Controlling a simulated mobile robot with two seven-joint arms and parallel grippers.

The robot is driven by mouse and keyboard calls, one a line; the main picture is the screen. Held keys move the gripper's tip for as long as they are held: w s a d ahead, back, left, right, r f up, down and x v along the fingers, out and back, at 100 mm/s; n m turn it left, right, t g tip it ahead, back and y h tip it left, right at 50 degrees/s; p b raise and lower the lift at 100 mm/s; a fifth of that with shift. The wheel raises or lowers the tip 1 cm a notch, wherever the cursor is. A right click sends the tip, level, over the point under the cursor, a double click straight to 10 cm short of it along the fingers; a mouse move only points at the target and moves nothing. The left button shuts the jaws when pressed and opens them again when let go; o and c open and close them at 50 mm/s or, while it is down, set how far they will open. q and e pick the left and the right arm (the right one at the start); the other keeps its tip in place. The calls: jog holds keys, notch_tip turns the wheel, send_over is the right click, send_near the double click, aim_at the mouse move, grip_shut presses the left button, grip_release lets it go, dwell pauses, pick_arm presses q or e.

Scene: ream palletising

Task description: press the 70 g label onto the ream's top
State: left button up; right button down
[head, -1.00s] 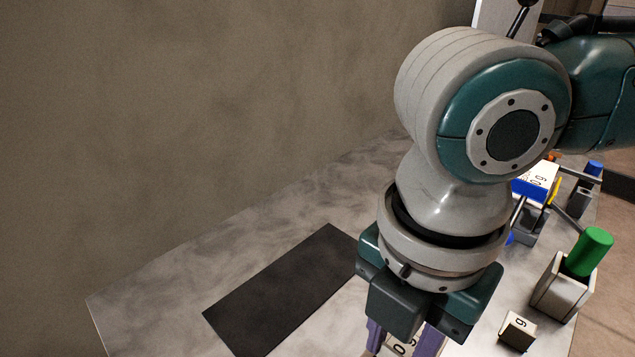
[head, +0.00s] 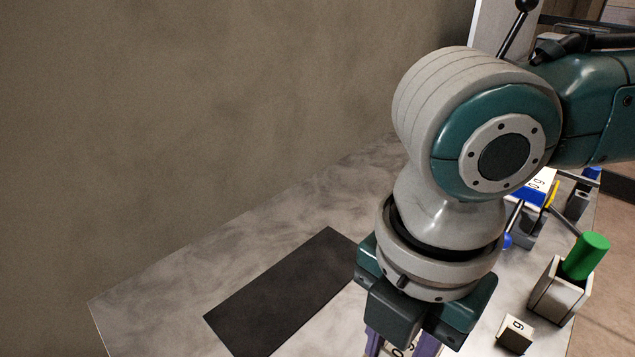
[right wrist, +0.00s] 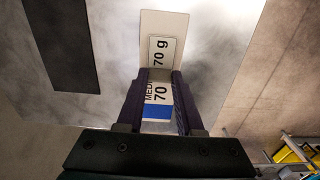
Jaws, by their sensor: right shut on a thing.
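My right gripper (right wrist: 162,74) points down over the table, its purple fingers shut on the small white 70 g label (right wrist: 162,52). In the head view the gripper (head: 402,347) is at the bottom edge, and only a sliver of the label shows between the fingers. A pale flat surface (right wrist: 165,22), seemingly the ream's top, lies behind the label in the right wrist view. A printed face with "MEDI", "70" and a blue band (right wrist: 157,112) shows between the fingers. I cannot tell whether label and ream touch. My left gripper is not in view.
A dark mat (head: 285,290) lies left of the gripper on the grey table (head: 150,300). To the right are a small block marked "g" (head: 516,333), a green cylinder (head: 586,256) in a pale holder (head: 558,292), and a blue-and-white item (head: 530,195) farther back.

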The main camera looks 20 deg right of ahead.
dwell(0.4)
jog(key=shift+c, duration=2.4)
grip_release()
